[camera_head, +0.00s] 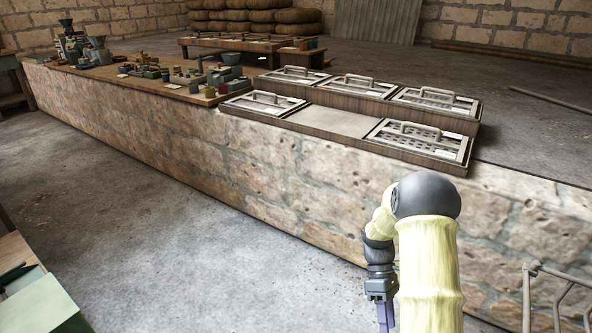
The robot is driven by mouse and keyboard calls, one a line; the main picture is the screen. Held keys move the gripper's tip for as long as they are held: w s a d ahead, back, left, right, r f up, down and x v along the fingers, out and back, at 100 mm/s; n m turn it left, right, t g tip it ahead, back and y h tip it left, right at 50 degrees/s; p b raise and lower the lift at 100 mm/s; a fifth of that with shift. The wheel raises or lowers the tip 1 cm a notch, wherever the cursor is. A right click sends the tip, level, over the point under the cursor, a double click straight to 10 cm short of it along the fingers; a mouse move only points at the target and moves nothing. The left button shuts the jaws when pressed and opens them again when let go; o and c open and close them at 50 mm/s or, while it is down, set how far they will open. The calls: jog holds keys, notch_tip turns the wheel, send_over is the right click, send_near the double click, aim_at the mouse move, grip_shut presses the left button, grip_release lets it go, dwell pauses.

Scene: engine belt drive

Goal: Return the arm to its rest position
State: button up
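My arm, with pale yellow links and a dark grey joint, rises at the lower right of the head view, in front of the stone-block counter (290,165). My gripper (385,316) hangs down at the bottom edge of the picture, left of the yellow link. Only a dark wrist and part of a purple finger show. Its fingertips are cut off by the picture's edge, so I cannot tell whether it is open or shut. Nothing is seen held in the visible part. The gripper appears apart from the counter, over the floor side.
Wooden trays with handled metal lids (420,142) sit on the counter's right part. A metal rail frame (550,290) is at the lower right, and a green box (42,305) at the lower left. The concrete floor (190,260) between is clear.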

jog(key=s+a+r+m+t+y, duration=0.1)
jog(key=s+a+r+m+t, duration=0.3)
jog(key=r+m+t, duration=0.2)
jog(key=s+a+r+m+t, duration=0.3)
jog(key=s+r+m+t, duration=0.1)
jog(key=r+m+t, duration=0.2)
notch_tip(320, 180, up, 34)
jog(key=p, duration=3.4)
jog(key=shift+r+g, duration=0.2)
jog(key=shift+g, duration=0.1)
jog(key=shift+w+d, duration=0.1)
jog(key=shift+w, duration=0.05)
